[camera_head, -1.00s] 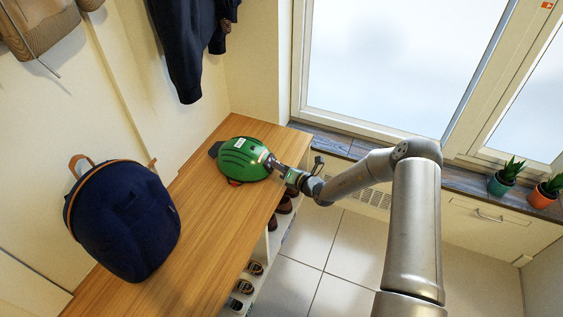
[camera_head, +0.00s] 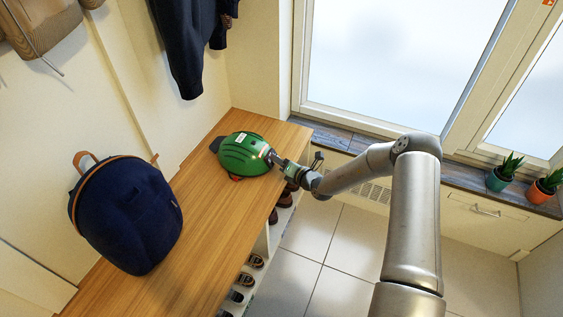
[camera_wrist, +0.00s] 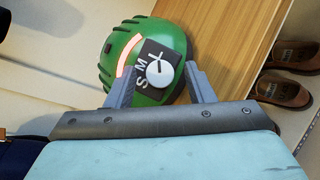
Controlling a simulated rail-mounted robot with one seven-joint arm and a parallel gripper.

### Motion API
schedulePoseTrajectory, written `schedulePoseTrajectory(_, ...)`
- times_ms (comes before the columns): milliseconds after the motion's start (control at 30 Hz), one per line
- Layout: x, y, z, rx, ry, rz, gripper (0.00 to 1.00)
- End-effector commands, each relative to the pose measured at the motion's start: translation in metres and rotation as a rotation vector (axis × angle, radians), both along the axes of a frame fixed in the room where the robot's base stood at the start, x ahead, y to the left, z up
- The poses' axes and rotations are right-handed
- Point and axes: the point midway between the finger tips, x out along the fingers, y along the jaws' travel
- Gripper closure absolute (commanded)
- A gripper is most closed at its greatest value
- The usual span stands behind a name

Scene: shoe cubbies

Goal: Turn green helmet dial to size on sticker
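The green helmet (camera_head: 240,158) lies on the wooden bench top, with a small white sticker (camera_head: 241,138) on its upper side; the sticker's print is too small to read. In the wrist view, the helmet (camera_wrist: 112,62) shows a dark plate lettered S, M and L, with a round pale dial (camera_wrist: 159,73) on it. The dial has a dark line across it; which letter it marks is unclear. My gripper (camera_wrist: 159,70) is open, one finger on each side of the dial, with gaps visible between fingers and dial. In the head view, my gripper (camera_head: 275,159) is at the helmet's right side.
A dark blue backpack (camera_head: 125,215) stands on the bench (camera_head: 200,250) at left. Shoes (camera_head: 285,197) sit in cubbies below the bench's right edge. A dark jacket (camera_head: 187,50) hangs above. Potted plants (camera_head: 497,181) stand on the window sill. The bench between backpack and helmet is clear.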

Motion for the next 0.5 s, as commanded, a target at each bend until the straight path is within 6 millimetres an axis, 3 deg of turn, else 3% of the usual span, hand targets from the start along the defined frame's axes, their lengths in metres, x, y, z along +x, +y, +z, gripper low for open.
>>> schedulePoseTrajectory(267, -0.004, -0.005, 0.002, 0.000, 0.001, -0.001, 0.52)
schedulePoseTrajectory(500, -0.036, -0.036, 0.013, 0.000, 0.003, -0.002, 0.52)
